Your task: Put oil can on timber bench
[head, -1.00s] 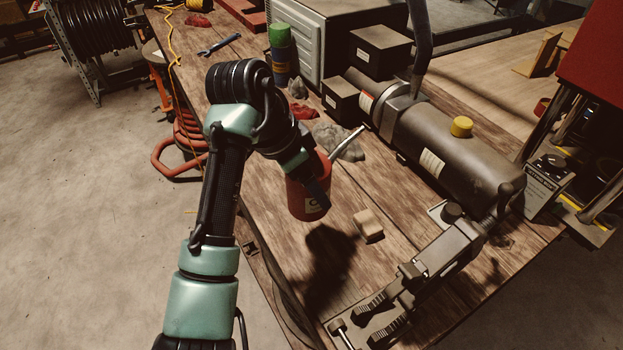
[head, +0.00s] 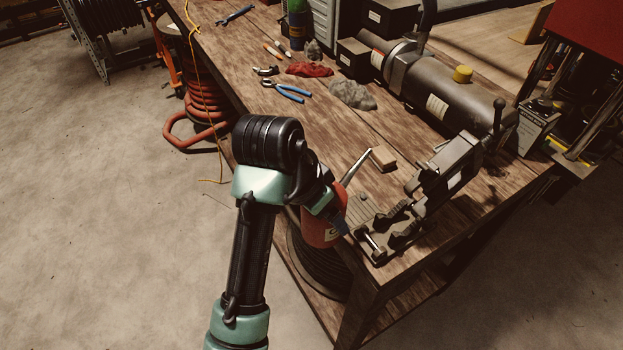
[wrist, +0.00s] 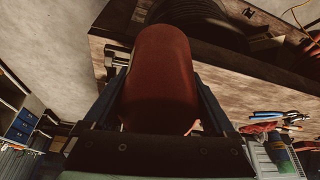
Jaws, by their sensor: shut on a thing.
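The red oil can (head: 318,230) with a pale metal spout (head: 356,166) is in my gripper (head: 334,208). In the wrist view the can (wrist: 160,75) fills the space between the two dark fingers, which are shut on it. The timber bench (head: 310,120) runs from the upper left to the lower right in the head view. The can overlaps the bench's near left edge in that view, with its spout pointing over the top. In the wrist view the bench (wrist: 240,82) lies behind the can. I cannot tell the exact gap between them.
A bench tool with a lever (head: 440,180) and a small tan block (head: 383,158) are close to the can's right. Blue-handled pliers (head: 287,91), a red rag (head: 309,69) and a grey rag (head: 352,94) lie farther back. Bare wood shows between. A hose coil (head: 318,268) sits underneath.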

